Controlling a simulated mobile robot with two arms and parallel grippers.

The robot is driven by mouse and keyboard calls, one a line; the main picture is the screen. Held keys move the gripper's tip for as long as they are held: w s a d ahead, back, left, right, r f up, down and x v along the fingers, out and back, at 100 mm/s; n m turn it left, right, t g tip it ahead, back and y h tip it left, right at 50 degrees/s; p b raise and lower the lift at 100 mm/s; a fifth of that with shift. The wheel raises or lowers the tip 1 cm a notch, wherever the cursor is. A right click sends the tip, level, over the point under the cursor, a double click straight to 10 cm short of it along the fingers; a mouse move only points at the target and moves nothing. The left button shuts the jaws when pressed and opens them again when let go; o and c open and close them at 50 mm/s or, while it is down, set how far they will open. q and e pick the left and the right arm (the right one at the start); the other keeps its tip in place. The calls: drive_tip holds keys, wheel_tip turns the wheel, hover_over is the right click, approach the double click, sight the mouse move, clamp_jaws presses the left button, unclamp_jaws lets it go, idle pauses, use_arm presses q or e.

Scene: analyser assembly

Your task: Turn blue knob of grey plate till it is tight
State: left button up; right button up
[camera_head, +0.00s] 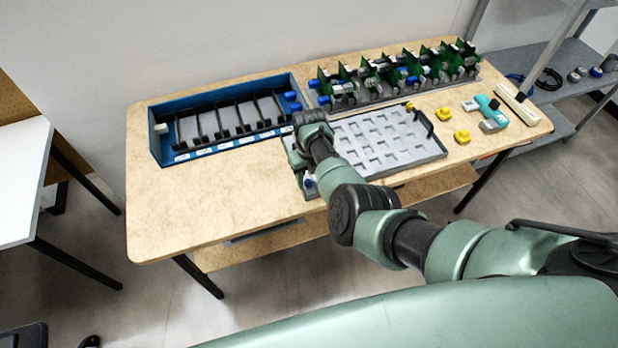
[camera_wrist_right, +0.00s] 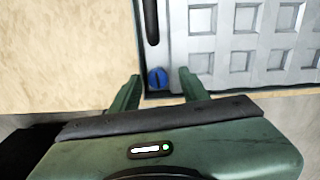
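The grey plate (camera_head: 388,138), with a grid of raised squares, lies on the wooden table. It also shows in the right wrist view (camera_wrist_right: 225,72). The blue knob (camera_wrist_right: 157,78) sits at a near corner of the plate, beside a black handle (camera_wrist_right: 151,20). In the head view the blue knob (camera_head: 309,182) shows small at the plate's near left corner. My right gripper (camera_wrist_right: 158,80) is open, with one finger on each side of the knob; I cannot tell whether the fingers touch it. My left gripper is in neither view.
A blue rack (camera_head: 165,150) with black dividers stands left of the plate. A row of green circuit boards (camera_head: 395,70) stands behind it. Yellow pieces (camera_head: 462,136) and a teal tool (camera_head: 489,109) lie to the right. The table's left part is clear.

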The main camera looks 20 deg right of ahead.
sight(310, 182)
drive_tip(key=shift+a, duration=0.1)
drive_tip(key=shift+s+r, duration=0.1)
drive_tip(key=shift+r, duration=3.75)
